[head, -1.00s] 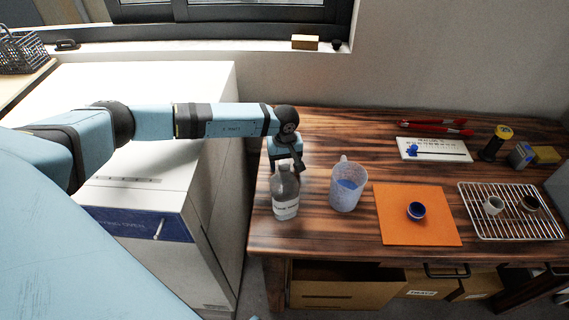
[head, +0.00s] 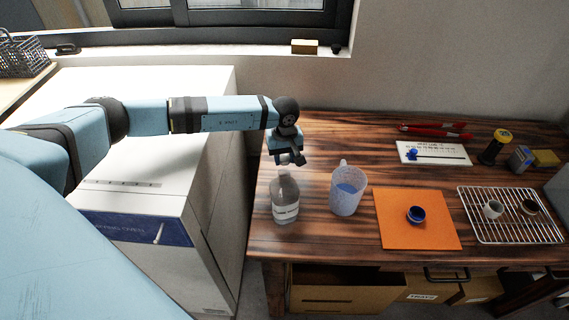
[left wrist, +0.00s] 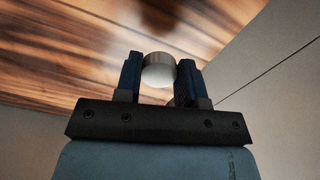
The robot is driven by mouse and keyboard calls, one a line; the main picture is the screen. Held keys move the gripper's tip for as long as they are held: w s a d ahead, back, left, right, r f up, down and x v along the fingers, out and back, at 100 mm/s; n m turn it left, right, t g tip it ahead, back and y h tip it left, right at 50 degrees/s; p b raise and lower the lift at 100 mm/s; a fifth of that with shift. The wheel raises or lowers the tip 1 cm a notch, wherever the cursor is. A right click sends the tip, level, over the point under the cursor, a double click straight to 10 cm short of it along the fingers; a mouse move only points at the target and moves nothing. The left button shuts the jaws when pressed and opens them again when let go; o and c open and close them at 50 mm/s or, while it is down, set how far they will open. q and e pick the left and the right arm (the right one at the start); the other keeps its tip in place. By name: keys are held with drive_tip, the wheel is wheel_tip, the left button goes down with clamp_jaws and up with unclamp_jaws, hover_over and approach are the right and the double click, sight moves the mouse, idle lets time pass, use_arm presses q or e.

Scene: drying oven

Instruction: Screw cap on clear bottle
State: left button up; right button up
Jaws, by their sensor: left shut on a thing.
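The clear bottle (head: 285,200) with a white label stands upright near the left end of the wooden table. My left gripper (head: 287,159) is directly above its neck. A small whitish round cap (head: 284,159) shows between the fingers and the bottle top. In the left wrist view, the left gripper (left wrist: 161,78) is shut on this pale, round cap (left wrist: 159,70). I cannot tell whether the cap sits on the bottle's mouth, as the fingers partly hide it. My right gripper is out of view.
The white oven (head: 190,190) is at left.

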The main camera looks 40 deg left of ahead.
sight(284, 159)
use_arm(q)
wheel_tip(284, 159, up, 16)
idle(0.5)
drive_tip(key=d+m, duration=0.9)
drive_tip(key=d, duration=0.3)
drive_tip(key=shift+s+f, duration=0.15)
drive_tip(key=shift+s, duration=0.1)
